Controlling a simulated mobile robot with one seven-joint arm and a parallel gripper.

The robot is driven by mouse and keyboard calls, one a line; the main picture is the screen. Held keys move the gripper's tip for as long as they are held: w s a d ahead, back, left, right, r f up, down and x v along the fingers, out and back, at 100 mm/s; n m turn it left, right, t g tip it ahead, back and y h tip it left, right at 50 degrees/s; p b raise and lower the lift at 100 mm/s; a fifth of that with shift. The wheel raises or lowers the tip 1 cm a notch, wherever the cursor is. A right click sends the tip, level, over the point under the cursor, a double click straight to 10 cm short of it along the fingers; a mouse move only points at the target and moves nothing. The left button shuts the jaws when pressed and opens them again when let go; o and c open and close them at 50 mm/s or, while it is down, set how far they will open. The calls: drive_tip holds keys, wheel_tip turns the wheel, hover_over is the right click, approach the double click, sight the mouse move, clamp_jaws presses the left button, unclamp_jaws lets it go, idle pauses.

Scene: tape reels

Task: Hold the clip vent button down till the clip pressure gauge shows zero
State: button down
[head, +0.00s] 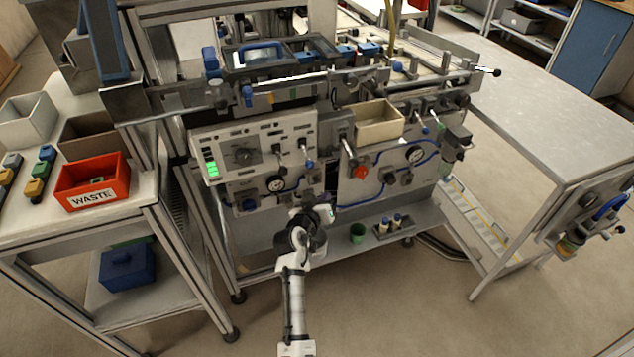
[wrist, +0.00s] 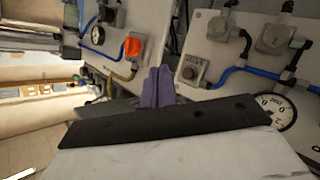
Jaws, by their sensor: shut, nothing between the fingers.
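My gripper (head: 322,213) is in front of the lower left panel of the machine, its fingers shut and empty. In the wrist view the purple fingertips (wrist: 157,88) are together, pointing at the gap between two panels, apart from any button. A round white gauge (head: 276,184) is on the left panel; it also shows in the wrist view (wrist: 277,112), partly hidden by my gripper's body, its reading unclear. Near it is a dark round button (wrist: 190,73) on a square plate. I cannot read labels, so I cannot tell which button is the clip vent.
A red knob (head: 361,172) and another gauge (head: 415,154) are on the right panel, with blue hoses. A beige bin (head: 378,124) juts out above. A red waste bin (head: 92,184) stands on the left table.

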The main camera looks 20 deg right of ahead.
drive_tip(key=shift+w+a+b, duration=0.1)
drive_tip(key=shift+w+b, duration=0.7)
drive_tip(key=shift+w, duration=1.3)
drive_tip(key=shift+w, duration=0.1)
drive_tip(key=shift+w+b, duration=0.35)
drive_tip(key=shift+w, duration=0.35)
idle(2.3)
idle(1.4)
drive_tip(key=shift+s, duration=0.9)
drive_tip(key=shift+s+p, duration=0.9)
drive_tip(key=shift+s, duration=1.5)
